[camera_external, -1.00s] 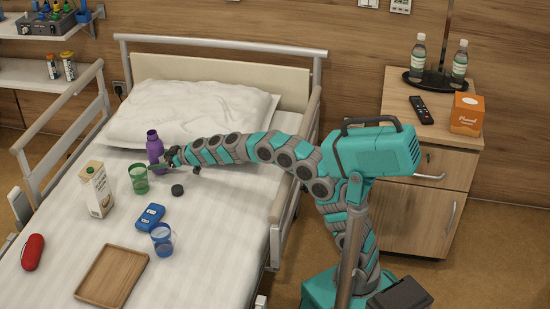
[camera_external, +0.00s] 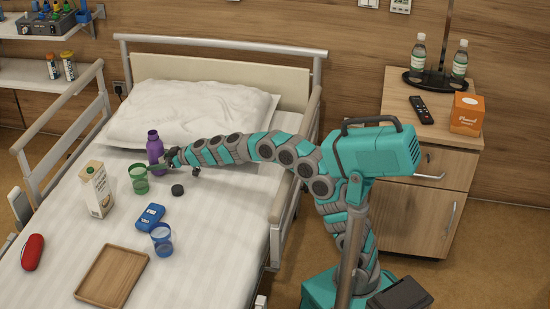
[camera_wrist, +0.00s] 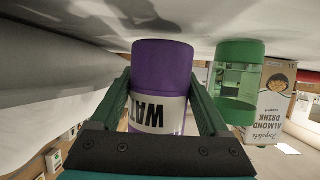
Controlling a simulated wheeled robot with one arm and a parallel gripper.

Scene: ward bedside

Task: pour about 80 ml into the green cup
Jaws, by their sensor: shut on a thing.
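A purple bottle (camera_external: 155,148) stands upright on the bed near the pillow, with its neck uncapped. My gripper (camera_external: 160,165) is shut on its body from the right. In the wrist view, which is upside down, the purple bottle (camera_wrist: 162,75) sits between both fingers of my gripper (camera_wrist: 162,100), its white label partly visible. I cannot tell whether its base touches the sheet. The green cup (camera_external: 139,181) stands upright just left of and in front of the bottle. It also shows in the wrist view (camera_wrist: 238,55), apart from the bottle. Its fill is unclear.
An almond drink carton (camera_external: 97,190) stands left of the cup. A black cap (camera_external: 177,190) lies right of it. A blue device (camera_external: 150,217), blue cup (camera_external: 162,242), wooden tray (camera_external: 90,297) and red case (camera_external: 33,252) are nearer the front. The pillow (camera_external: 205,110) is behind.

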